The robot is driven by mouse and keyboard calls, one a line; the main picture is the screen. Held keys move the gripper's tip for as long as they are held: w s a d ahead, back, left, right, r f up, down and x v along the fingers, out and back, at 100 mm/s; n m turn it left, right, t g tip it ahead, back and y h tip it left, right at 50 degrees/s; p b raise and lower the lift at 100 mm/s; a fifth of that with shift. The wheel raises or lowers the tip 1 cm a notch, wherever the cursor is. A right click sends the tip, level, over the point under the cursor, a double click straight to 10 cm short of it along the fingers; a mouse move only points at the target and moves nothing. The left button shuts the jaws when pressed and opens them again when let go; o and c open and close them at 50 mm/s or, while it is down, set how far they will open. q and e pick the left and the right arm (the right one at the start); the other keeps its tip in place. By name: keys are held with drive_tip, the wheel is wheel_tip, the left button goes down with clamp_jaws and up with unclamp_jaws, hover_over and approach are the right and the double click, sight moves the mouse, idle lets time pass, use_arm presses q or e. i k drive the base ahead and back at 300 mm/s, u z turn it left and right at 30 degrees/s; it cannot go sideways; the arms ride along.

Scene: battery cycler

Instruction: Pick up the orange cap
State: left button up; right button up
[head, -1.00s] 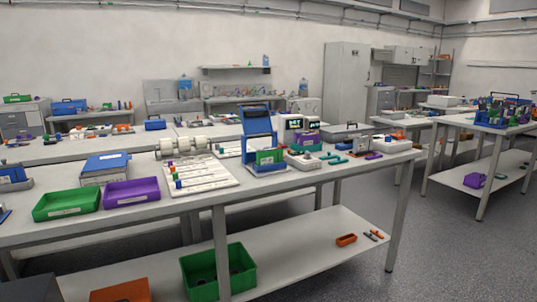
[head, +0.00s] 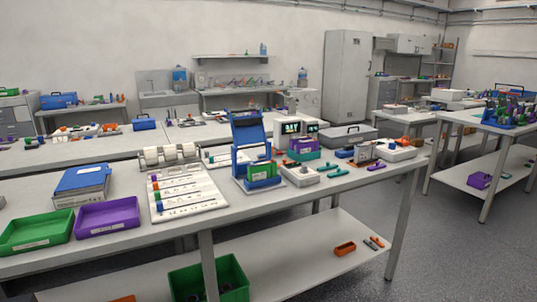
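A white board (head: 195,193) lies on the near bench, with several small coloured pieces along its left edge. One of them is a small orange piece (head: 156,187), which may be the orange cap; it is too small to tell its shape. Green and blue pieces stand nearer the front of the same edge. Neither of my grippers is in view.
A green bin (head: 230,275) and an orange tray (head: 345,248) are on the lower shelf.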

sight(264, 170)
drive_tip(key=z, duration=1.6)
drive_tip(key=i, duration=4.15)
drive_tip(key=u, duration=4.3)
